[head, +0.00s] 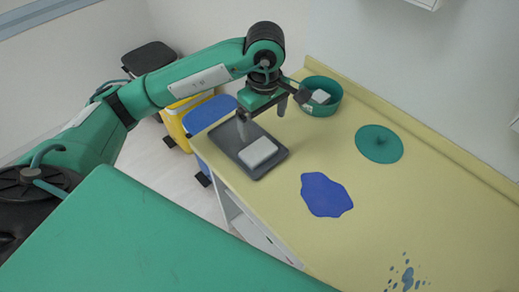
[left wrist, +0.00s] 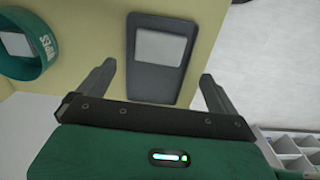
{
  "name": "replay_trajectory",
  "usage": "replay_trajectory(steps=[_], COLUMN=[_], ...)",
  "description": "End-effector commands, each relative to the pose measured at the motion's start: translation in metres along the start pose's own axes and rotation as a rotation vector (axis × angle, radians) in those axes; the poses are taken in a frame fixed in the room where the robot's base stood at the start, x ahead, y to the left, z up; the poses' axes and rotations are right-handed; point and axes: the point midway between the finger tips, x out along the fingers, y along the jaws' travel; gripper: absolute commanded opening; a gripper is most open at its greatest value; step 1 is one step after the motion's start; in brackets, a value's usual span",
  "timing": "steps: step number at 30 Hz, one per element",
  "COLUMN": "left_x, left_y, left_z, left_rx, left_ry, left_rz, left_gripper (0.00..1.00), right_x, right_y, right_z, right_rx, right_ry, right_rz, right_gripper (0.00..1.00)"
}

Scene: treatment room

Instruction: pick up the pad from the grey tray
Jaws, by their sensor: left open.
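A white pad (head: 258,152) lies on the grey tray (head: 225,137), near its front right end, at the far left end of the counter. In the left wrist view the pad (left wrist: 161,48) lies on the tray (left wrist: 152,86), beyond my fingertips. My left gripper (head: 262,117) is open and empty above the tray's back part, apart from the pad. In the left wrist view its two fingers (left wrist: 157,78) are spread wide, with the tray between and beyond them. My right gripper is not in view.
A green round tub (head: 322,97) with a white item inside stands behind the tray. A green round patch (head: 379,144), a blue patch (head: 326,195) and blue spots (head: 407,279) mark the yellow counter (head: 290,235). Bins (head: 208,112) stand on the floor left of it.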

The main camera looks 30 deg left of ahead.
Motion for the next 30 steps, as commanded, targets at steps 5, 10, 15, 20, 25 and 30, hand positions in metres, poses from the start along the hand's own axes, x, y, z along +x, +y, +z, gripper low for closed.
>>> replay_trajectory(steps=[5, 10, 15, 20, 25, 30], left_x=[0.031, 0.058, 0.072, 0.080, 0.099, 0.119], left_y=[-0.002, -0.001, -0.001, -0.002, -0.003, -0.003], left_z=[0.001, 0.001, 0.001, 0.000, -0.005, -0.005], left_rx=[0.000, -0.001, 0.001, -0.001, 0.000, 0.001], left_ry=[-0.005, -0.006, -0.005, -0.006, -0.008, -0.006], left_rz=[-0.006, -0.004, 0.000, -0.003, -0.005, -0.002], left_gripper=[0.96, 0.96, 0.96, 0.96, 0.96, 0.96], right_x=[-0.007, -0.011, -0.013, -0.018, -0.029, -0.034], right_y=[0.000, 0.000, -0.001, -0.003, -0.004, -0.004], right_z=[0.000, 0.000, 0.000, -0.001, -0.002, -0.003], right_rx=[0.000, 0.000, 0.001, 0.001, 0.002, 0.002], right_ry=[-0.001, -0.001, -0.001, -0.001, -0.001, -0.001], right_rz=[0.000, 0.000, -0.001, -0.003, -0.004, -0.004], right_gripper=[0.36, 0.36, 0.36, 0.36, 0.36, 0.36])
